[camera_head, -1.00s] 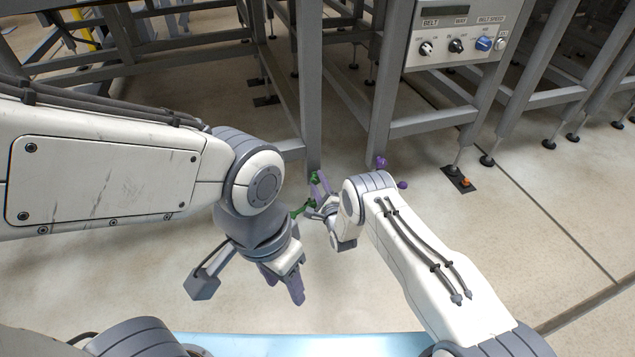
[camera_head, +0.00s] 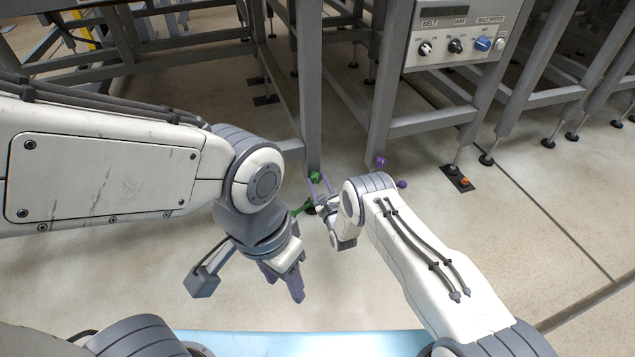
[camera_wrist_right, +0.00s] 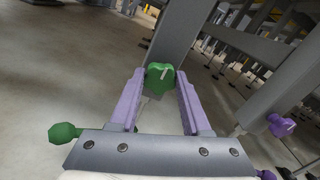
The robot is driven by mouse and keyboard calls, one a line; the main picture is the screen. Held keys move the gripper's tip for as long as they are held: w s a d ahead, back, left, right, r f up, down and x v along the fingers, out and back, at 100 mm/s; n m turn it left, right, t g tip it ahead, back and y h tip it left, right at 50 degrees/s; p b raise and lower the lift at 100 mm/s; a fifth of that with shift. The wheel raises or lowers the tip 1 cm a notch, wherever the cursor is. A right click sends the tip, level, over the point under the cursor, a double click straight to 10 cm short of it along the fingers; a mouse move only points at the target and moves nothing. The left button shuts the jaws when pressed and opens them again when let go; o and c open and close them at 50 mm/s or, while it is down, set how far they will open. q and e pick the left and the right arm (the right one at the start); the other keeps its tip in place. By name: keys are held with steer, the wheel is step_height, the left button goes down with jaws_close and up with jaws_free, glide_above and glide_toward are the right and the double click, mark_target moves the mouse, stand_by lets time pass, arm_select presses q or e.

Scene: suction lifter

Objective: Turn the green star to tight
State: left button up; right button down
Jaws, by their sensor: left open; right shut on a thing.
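The green star (camera_head: 315,177) is a small green knob at the foot of a grey leg of the frame. In the right wrist view the green star (camera_wrist_right: 160,76) sits between the purple fingertips of my right gripper (camera_wrist_right: 158,84), with a pale line on its face. My right gripper (camera_head: 318,184) is shut on it in the head view too; the wrist partly hides the area below. My left gripper (camera_head: 284,283) is open and empty, pointing down, lower and left of the star.
A purple star (camera_head: 381,161) and purple ball (camera_head: 402,184) are to the right. Grey frame legs and a control panel (camera_head: 459,38) stand behind.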

steer(key=shift+s+f, duration=0.1)
stand_by(0.4)
steer(key=shift+c, duration=1.8)
jaws_free()
steer(key=shift+s+d+r+p, duration=0.2)
steer(key=shift+s+p, duration=0.25)
steer(key=shift+p, duration=0.05)
steer(key=p+v, duration=0.4)
steer(key=v, duration=0.5)
steer(key=shift+s+p, duration=0.2)
steer(key=shift+p, duration=0.1)
